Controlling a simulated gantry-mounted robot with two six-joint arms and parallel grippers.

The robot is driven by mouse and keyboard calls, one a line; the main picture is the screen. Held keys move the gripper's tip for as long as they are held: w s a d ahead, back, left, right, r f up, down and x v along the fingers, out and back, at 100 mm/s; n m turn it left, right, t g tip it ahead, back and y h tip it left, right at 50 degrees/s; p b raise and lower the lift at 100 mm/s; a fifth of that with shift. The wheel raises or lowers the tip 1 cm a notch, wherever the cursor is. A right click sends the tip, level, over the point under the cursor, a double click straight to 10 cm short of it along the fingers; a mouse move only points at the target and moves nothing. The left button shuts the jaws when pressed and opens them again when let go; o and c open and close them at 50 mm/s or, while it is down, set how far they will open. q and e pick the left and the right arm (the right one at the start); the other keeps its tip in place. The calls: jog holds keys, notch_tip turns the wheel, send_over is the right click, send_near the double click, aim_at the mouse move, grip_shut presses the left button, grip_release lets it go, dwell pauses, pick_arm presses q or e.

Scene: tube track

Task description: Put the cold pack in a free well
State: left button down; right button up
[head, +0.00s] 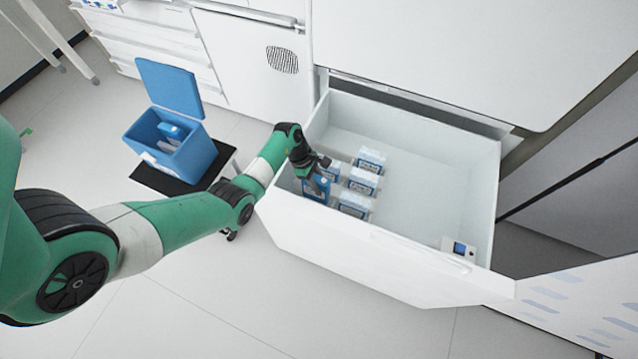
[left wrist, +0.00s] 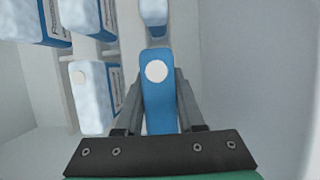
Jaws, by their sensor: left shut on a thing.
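My left gripper (head: 318,172) reaches down into the open white drawer (head: 425,185). It is shut on a blue cold pack (head: 316,189) at the drawer's left end. In the left wrist view the cold pack (left wrist: 159,105) stands between the two fingers, with a white round spot on its end. Several other packs, frosted white and blue, stand in rows beside it, one of them nearest the front (head: 354,204). A pale rack strip (left wrist: 128,40) shows between the packs. Whether the held pack's base sits in a well is hidden. My right gripper is not in view.
An open blue cool box (head: 178,150) with a blue pack (head: 171,130) inside stands left on a dark mat (head: 165,182). A small display device (head: 459,249) sits at the drawer's right front. The drawer's middle and right floor is bare.

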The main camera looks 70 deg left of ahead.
pick_arm(q)
jog(key=shift+f+b, duration=1.05)
jog(key=shift+f, duration=0.3)
jog(key=shift+f, duration=0.45)
jog(key=shift+c, duration=2.2)
grip_release()
